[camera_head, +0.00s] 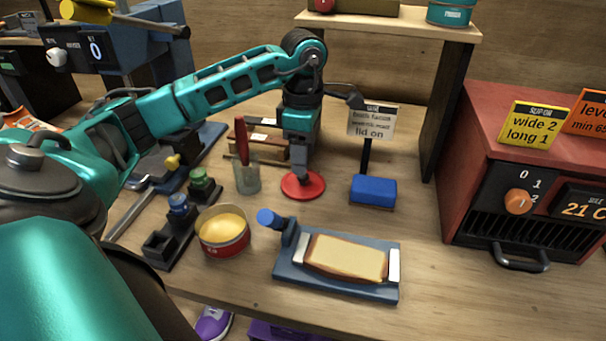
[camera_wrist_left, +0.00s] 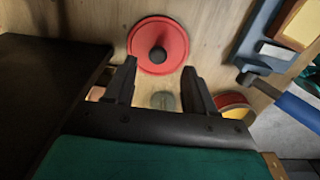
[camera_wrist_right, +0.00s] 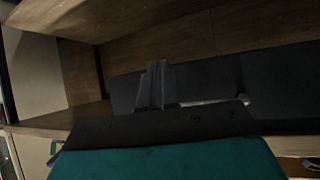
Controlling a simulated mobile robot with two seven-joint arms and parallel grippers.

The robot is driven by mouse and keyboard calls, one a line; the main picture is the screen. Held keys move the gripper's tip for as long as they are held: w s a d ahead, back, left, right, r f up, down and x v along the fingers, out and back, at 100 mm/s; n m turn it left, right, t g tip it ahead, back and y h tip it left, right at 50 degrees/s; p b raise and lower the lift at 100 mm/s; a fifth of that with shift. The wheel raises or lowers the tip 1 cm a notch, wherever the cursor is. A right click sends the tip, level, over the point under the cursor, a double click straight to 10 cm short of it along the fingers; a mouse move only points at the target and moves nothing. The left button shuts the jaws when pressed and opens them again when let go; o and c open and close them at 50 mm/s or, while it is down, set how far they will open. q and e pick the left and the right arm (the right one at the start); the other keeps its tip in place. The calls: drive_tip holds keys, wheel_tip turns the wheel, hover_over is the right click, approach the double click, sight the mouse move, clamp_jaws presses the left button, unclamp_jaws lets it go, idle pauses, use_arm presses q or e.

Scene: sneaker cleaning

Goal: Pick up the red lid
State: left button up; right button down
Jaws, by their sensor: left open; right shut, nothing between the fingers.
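The red lid (camera_head: 313,190), a flat disc with a dark round knob, lies on the wooden workbench. My left gripper (camera_head: 301,166) points down close to the lid and overlaps its knob in the head view. In the left wrist view the whole lid (camera_wrist_left: 175,52) shows beyond the open, empty fingers (camera_wrist_left: 160,75); its knob (camera_wrist_left: 158,55) is not gripped. I cannot tell the exact height gap. My right gripper (camera_wrist_right: 155,80) is shut and empty in the right wrist view, in front of dark panels. It is not seen in the head view.
A red tin with yellow contents (camera_head: 223,246) stands in front-left of the lid. A glass with a red-handled tool (camera_head: 247,180) is at its left. A blue block (camera_head: 373,191) by a sign (camera_head: 371,122) is at its right. A clamp board (camera_head: 340,287) lies in front.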

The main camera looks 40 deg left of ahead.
sight(303, 180)
use_arm(q)
wheel_tip(303, 180, down, 5)
drive_tip(key=shift+a+r, duration=0.1)
drive_tip(key=shift+r, duration=0.1)
drive_tip(key=shift+w, duration=0.1)
clamp_jaws()
idle(0.4)
